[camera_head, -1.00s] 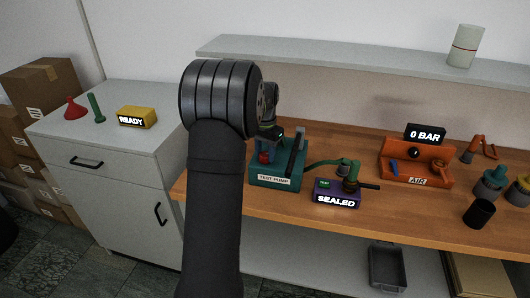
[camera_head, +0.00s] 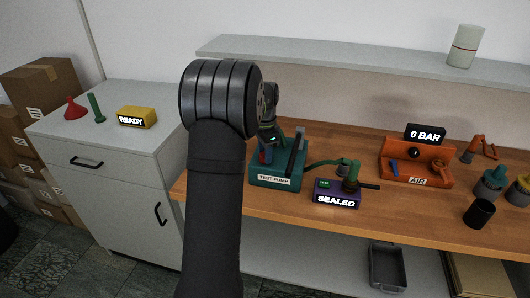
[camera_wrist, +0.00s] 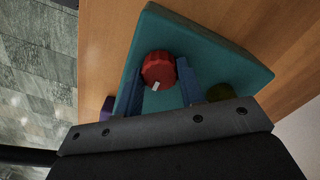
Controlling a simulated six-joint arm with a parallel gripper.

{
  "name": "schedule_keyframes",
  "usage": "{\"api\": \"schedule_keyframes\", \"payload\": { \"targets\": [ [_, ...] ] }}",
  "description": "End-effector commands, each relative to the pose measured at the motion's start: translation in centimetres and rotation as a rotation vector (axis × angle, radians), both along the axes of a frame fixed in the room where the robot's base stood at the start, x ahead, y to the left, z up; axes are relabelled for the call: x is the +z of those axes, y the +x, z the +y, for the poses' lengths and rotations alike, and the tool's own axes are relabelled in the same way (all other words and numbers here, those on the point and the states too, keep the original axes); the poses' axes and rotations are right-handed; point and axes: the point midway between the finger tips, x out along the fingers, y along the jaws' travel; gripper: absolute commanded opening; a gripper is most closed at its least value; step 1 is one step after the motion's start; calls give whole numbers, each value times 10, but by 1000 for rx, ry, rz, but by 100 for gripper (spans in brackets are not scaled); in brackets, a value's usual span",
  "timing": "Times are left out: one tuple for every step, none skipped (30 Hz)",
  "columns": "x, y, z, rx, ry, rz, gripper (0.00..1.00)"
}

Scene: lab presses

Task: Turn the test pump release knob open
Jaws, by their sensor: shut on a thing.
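The teal test pump (camera_head: 262,182) stands on the bench with a "TEST PUMP" label on its front and a tall dark lever at its right. Its red release knob (camera_wrist: 158,68) shows in the wrist view, with a short white mark on the side toward my palm. My gripper (camera_wrist: 160,75) is shut on the knob, with one blue finger on each side of it. In the head view my gripper (camera_head: 266,154) is at the pump's left part, and the knob is mostly hidden there.
An orange air unit (camera_head: 415,172) with a "0 BAR" display is farther right. A yellow "READY" box (camera_head: 137,117) sits on the left cabinet.

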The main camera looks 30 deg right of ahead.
Motion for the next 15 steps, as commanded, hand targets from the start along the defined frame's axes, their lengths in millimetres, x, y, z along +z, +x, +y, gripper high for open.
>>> {"api": "schedule_keyframes", "payload": {
  "targets": [
    [1, 0, -1, -4, -2, -3, 13],
    [1, 0, -1, -4, -2, -3, 13],
    [1, 0, -1, -5, -2, -3, 13],
    [1, 0, -1, -5, -2, -3, 13],
    [1, 0, -1, -5, -2, -3, 13],
    [1, 1, -1, -5, -2, -3, 13],
    [1, 1, -1, -5, -2, -3, 13],
    [1, 0, -1, -5, -2, -3, 13],
    [2, 1, -1, -5, -2, -3, 13],
    [2, 1, -1, -5, -2, -3, 13],
    [2, 1, -1, -5, -2, -3, 13],
    [2, 1, -1, -5, -2, -3, 43],
    [2, 1, -1, -4, -2, -3, 49],
    [1, 0, -1, -4, -2, -3, 55],
    [1, 0, -1, -4, -1, -3, 57]
  ]
}}
